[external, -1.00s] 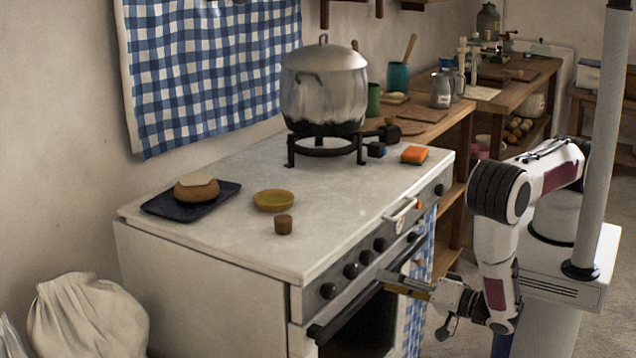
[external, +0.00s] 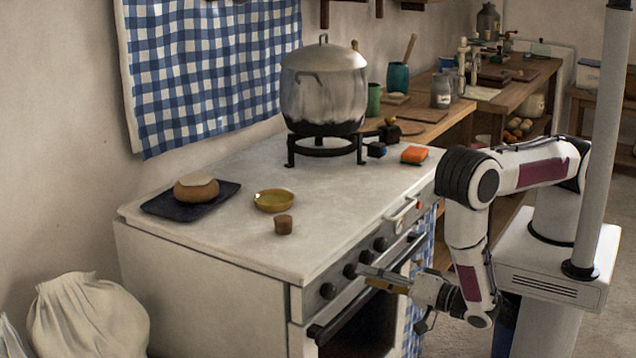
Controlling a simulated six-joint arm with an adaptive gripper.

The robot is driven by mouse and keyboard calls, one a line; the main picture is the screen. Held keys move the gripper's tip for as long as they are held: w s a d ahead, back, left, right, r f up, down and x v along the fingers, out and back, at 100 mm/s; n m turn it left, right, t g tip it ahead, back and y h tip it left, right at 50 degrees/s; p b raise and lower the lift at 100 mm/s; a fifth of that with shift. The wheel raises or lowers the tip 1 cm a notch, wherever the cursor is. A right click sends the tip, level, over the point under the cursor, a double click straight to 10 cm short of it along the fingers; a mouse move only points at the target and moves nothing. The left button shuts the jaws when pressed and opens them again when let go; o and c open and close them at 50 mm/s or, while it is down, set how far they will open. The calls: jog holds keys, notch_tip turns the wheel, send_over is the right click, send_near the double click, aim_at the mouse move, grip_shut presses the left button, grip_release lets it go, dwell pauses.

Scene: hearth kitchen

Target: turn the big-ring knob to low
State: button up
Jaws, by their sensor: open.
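Several dark round knobs run along the stove's front panel, among them a near-end knob (external: 328,291), a second knob (external: 350,271), a third knob (external: 366,257) and a fourth knob (external: 380,244). I cannot tell which one is the big-ring knob, and no setting marks are readable. My gripper (external: 364,273) is open and points at the panel, its fingertips close to the second knob. I cannot tell whether they touch it or are around it.
The stove top (external: 240,240) holds a large lidded pot (external: 322,95) on a burner ring, a dark tray (external: 165,207) with a bread-like round, a yellow bowl (external: 273,201) and a small brown cup (external: 283,225). The oven handle (external: 325,330) and a towel rail (external: 402,214) jut from the front.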

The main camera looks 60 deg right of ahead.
aim_at(351, 271)
jog(key=shift+w, duration=1.4)
jog(key=c, duration=1.1)
